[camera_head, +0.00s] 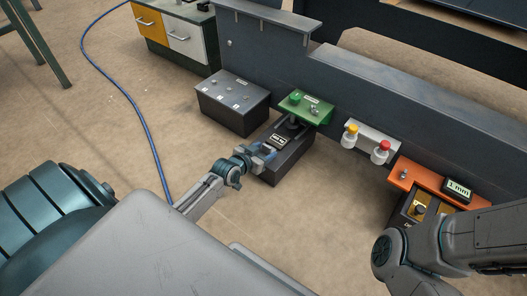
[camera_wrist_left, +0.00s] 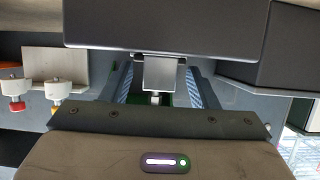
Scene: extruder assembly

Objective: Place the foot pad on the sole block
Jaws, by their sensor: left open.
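My left gripper (camera_head: 264,154) is at the near end of a dark block with a white label (camera_head: 290,160), below a green plate (camera_head: 304,108). In the left wrist view my left gripper (camera_wrist_left: 158,92) shows two blue-patterned fingers apart, with a small grey metal bracket (camera_wrist_left: 160,73) showing in the gap between them. I cannot tell whether the fingers touch anything. I cannot single out the foot pad or the sole block by name. My right arm comes in at the lower right; its gripper is not in view.
A dark grey box with several small pieces on top (camera_head: 236,97) stands left of the labelled block. A white holder (camera_head: 370,132) with yellow-topped and red-topped bottles and an orange station (camera_head: 437,182) stand to the right. A long grey wall (camera_head: 400,95) runs behind. Open floor lies in front.

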